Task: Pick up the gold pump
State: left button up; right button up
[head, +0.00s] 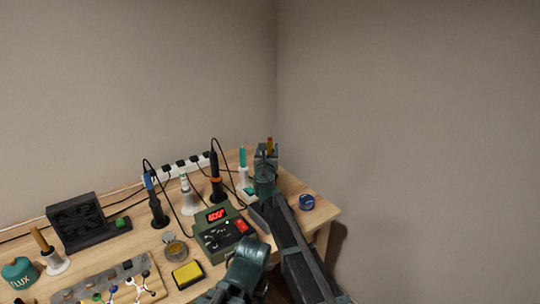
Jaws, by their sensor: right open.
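A slim gold item with red on it, which looks like the gold pump (269,142), shows its upper end at the back right of the workbench. My right gripper (266,152) is open and right at it, with the jaws in front of and around its visible end. The lower part of the pump and any stand under it are hidden behind the gripper. I cannot tell whether the fingers touch it.
A teal pump (242,156) in a white stand is close left of my gripper. A green soldering station (222,233), black-and-orange iron (215,178), blue iron (152,188) and yellow sponge (187,274) stand left. A blue roll (306,202) lies right, near the bench edge.

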jog(key=shift+w+d+f, duration=0.1)
jog(key=shift+w+d, duration=0.05)
jog(key=shift+w, duration=0.75)
jog(key=shift+w+d+f, duration=0.1)
jog(key=shift+w+d, duration=0.1)
jog(key=shift+w, duration=0.7)
jog(key=shift+w+d, duration=0.15)
jog(key=shift+w, duration=0.75)
jog(key=shift+s, duration=0.1)
grip_shut()
